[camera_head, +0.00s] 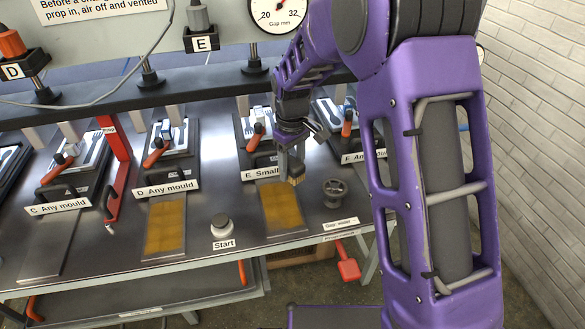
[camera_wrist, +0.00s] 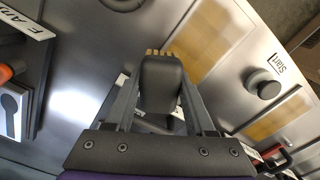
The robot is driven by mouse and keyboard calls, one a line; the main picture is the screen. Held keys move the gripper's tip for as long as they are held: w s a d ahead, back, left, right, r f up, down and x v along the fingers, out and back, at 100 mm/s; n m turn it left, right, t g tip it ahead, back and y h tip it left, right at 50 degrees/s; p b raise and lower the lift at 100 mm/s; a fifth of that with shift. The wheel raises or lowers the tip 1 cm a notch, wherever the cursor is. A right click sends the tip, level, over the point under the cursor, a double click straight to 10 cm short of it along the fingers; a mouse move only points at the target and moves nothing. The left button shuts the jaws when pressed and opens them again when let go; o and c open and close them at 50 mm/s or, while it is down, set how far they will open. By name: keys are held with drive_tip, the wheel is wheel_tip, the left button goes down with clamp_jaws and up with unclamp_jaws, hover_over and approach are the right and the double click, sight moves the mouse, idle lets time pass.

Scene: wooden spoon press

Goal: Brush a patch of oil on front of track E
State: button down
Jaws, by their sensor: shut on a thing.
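My gripper (camera_head: 290,165) is shut on a brush (camera_head: 297,180) with a dark handle and short tan bristles pointing down. In the wrist view the dark brush handle (camera_wrist: 162,88) sits between the fingers and hides part of the metal behind it. Track E has a golden-brown oily-looking patch (camera_head: 283,210) on its front, below the "E Small" label (camera_head: 259,174), which the brush and gripper partly cover. The bristles show at the patch's far end; I cannot tell if they touch it. The track E patch also shows in the wrist view (camera_wrist: 207,38).
Track D has a similar golden patch (camera_head: 165,228). A Start button (camera_head: 222,226) stands between the two patches, and a dark round pot (camera_head: 335,192) stands right of track E.

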sight(292, 162)
drive_tip(key=shift+r, duration=1.55)
